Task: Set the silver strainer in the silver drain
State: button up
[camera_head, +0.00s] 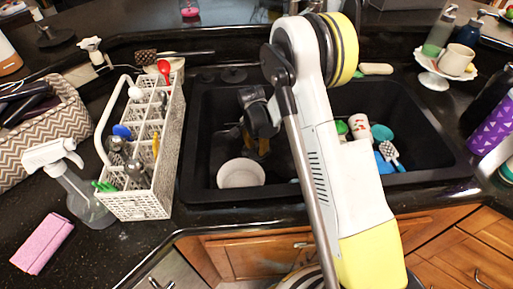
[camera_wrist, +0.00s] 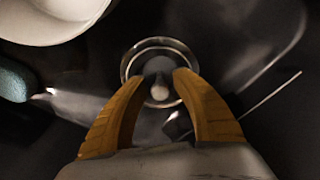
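In the wrist view, a silver ring (camera_wrist: 135,62) lies on the dark sink floor. A pale rounded knob (camera_wrist: 160,90) shows inside it, seemingly the silver strainer's. I cannot tell the strainer's rim from the drain's rim, or whether the strainer sits flush. My gripper (camera_wrist: 160,82) has its yellow fingers apart, one on each side of the knob, with a visible gap to it. In the head view, my gripper (camera_head: 257,148) points down into the left part of the black sink (camera_head: 205,150); the strainer and drain are hidden there.
A white bowl (camera_head: 241,173) lies in the sink near my gripper, also in the wrist view (camera_wrist: 50,15). A teal object (camera_wrist: 14,80) is at the left. Cups and a blue brush (camera_head: 388,150) fill the right basin. A white dish rack (camera_head: 140,203) stands left of the sink.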

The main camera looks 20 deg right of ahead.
notch_tip(320, 180, up, 12)
jog(key=shift+s+a, duration=0.25)
jog(key=shift+a, duration=0.2)
jog(key=shift+f, duration=0.1)
jog(key=s+r+n+t, duration=0.3)
jog(key=s+r+n, duration=0.2)
jog(key=s+r, duration=0.8)
jog(key=s+r+n+t, duration=0.1)
jog(key=s+r+n, duration=0.1)
jog(key=s, duration=0.4)
jog(key=s+r+n+t, duration=0.2)
jog(key=s+r+n, duration=0.1)
jog(key=s, duration=0.3)
jog(key=shift+s+d+n+y, duration=0.2)
jog(key=shift+d+n+y, duration=0.25)
jog(key=shift+n, duration=0.15)
